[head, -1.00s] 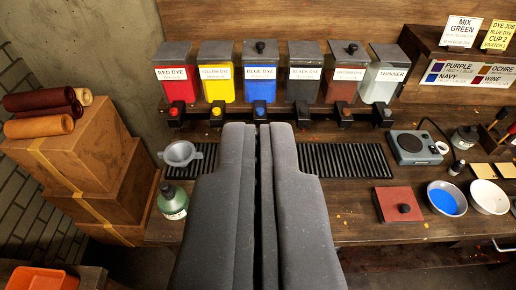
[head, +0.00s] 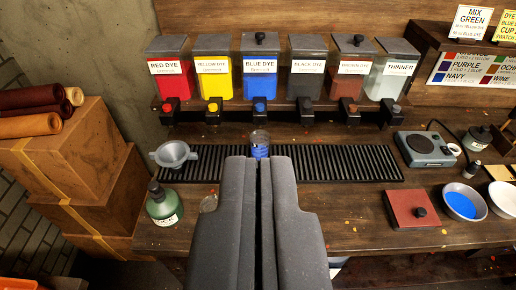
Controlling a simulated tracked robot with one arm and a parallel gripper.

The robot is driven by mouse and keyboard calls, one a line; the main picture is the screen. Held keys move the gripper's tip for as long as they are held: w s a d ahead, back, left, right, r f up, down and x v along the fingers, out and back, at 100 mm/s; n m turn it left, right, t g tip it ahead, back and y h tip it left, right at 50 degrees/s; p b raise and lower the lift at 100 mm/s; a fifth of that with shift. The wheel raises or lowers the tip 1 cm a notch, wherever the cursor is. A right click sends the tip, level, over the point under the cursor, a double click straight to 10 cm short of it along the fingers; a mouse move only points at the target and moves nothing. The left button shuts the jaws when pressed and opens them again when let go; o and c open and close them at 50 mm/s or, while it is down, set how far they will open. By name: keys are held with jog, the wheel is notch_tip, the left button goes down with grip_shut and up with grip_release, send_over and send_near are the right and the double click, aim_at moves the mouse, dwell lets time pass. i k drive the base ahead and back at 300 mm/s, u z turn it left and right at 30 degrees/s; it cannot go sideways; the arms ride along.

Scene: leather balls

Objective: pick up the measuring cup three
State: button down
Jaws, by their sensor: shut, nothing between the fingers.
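A small clear cup with blue in its lower part (head: 260,141) stands on the black slatted tray under the blue dye dispenser. I cannot read a number on either, so I cannot tell which is measuring cup three. My gripper (head: 259,160) is shut and empty, pointing away from me over the bench. Its tips appear just in front of the blue cup and hide its base; I cannot tell whether they touch.
Dye dispensers stand in a row behind the slatted tray (head: 335,163). A grey funnel (head: 173,155) and green bottle (head: 165,206) are at left. A red block with a black knob (head: 411,209), blue bowl (head: 464,202) and hot plate (head: 425,149) are at right. Boxes (head: 75,160) stand far left.

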aim_at(260, 140)
jog(key=k, duration=0.6)
jog(key=z, duration=0.05)
jog(key=i, duration=1.5)
jog(key=u, duration=0.6)
